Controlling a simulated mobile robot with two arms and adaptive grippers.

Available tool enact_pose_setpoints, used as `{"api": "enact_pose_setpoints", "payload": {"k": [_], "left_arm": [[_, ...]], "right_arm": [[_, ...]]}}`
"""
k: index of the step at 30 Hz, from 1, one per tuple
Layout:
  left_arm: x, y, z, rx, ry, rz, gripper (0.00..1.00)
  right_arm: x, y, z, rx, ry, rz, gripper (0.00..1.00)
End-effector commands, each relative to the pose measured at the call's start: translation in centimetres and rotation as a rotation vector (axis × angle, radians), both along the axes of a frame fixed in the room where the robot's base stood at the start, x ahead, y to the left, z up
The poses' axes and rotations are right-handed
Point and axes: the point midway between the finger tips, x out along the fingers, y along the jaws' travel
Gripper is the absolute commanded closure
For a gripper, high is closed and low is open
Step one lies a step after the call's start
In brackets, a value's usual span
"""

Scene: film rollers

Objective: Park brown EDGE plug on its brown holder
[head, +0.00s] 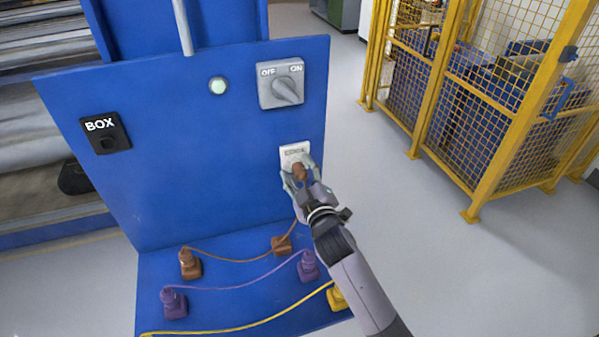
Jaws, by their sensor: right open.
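The brown plug (299,171) is at the white EDGE socket (292,150) on the right side of the blue panel; its label is small and partly hidden. My right gripper (299,176) is open, with its fingers on either side of the plug. The fingers hide part of the plug and socket, and I cannot tell whether they touch it. A brown holder (282,245) stands on the blue base below. A brown cable (235,261) runs from another brown piece (190,266) at the left, past this holder and up towards the gripper. My left gripper is not in view.
A black BOX socket (105,133), a green-white lamp (218,86) and a grey OFF/ON switch (281,84) are on the panel. Purple pieces (174,303) and a yellow piece (337,298) with cables stand on the base. Open floor and a yellow fence (480,120) lie right.

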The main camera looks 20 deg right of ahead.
Motion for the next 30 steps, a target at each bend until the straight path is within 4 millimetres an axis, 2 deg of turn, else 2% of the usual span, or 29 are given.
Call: {"api": "enact_pose_setpoints", "payload": {"k": [30], "left_arm": [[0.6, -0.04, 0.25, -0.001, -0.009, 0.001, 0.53]], "right_arm": [[-0.02, 0.0, 0.03, 0.0, 0.0, 0.0, 0.53]]}}
